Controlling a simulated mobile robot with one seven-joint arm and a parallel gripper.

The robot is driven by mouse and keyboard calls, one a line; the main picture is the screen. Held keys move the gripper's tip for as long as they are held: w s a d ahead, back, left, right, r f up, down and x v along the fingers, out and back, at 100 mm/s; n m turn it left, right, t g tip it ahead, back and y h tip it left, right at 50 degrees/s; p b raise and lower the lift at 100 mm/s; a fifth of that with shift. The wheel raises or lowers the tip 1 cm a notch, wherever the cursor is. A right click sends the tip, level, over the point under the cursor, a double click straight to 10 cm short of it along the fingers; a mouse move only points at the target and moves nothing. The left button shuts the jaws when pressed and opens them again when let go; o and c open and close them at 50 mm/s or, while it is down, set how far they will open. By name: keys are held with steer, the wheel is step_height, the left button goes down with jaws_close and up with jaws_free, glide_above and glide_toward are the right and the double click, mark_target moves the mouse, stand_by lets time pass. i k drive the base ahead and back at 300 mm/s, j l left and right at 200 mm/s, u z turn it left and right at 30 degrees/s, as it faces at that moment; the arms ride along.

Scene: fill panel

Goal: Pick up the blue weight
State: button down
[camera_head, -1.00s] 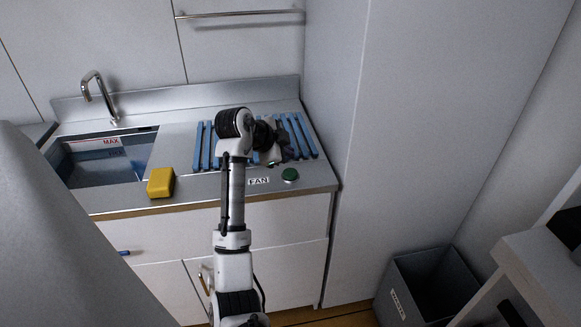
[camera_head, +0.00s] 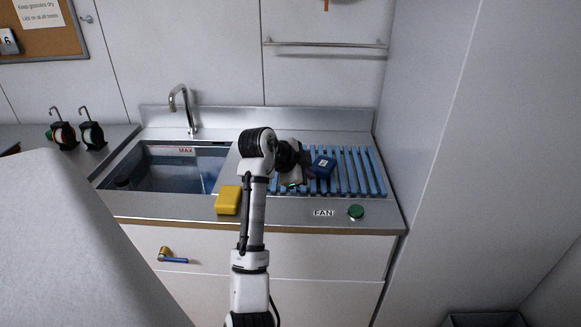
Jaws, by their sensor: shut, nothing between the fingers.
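A dark blue block (camera_head: 322,166) with a small white mark, likely the blue weight, sits on the blue slatted rack (camera_head: 369,176) on the right of the counter. My gripper (camera_head: 293,181) is just left of the block, over the rack's left part, at the end of my white and black arm. The gripper is shut with nothing held. Its fingers are small and partly hidden by my wrist, and I cannot tell whether they touch the block.
A yellow block (camera_head: 228,200) lies at the counter's front, left of my arm. The sink (camera_head: 165,172) with its tap (camera_head: 184,105) is further left. A green button (camera_head: 356,212) sits by the FAN label (camera_head: 323,213). A wall rail (camera_head: 325,44) is above the rack.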

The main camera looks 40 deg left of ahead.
mark_target(323, 166)
steer(key=u, duration=1.05)
